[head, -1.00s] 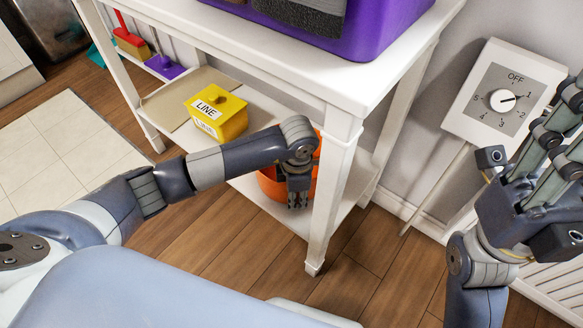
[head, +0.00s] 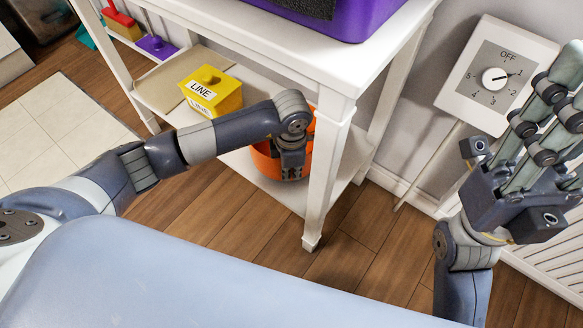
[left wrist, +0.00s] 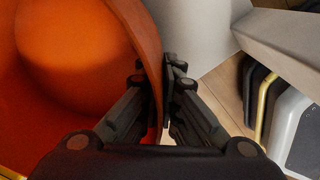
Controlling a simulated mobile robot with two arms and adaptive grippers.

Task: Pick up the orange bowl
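The orange bowl (head: 268,160) sits on the lower shelf of the white table, partly hidden by my left arm and a table leg. It fills the left of the left wrist view (left wrist: 60,110). My left gripper (head: 291,172) points down at the bowl. In the left wrist view its fingers (left wrist: 166,85) straddle the bowl wall, one inside and one outside, and look closed on it. My right gripper (head: 560,85) is raised at the right, empty as far as I see, its fingertips partly cut off by the picture edge.
A yellow box (head: 212,92) marked "LINE" stands on the lower shelf, left of the bowl. The white table's top (head: 300,60) overhangs the shelf, and its front leg (head: 325,170) stands right of the bowl. A dial panel (head: 497,75) is on the wall.

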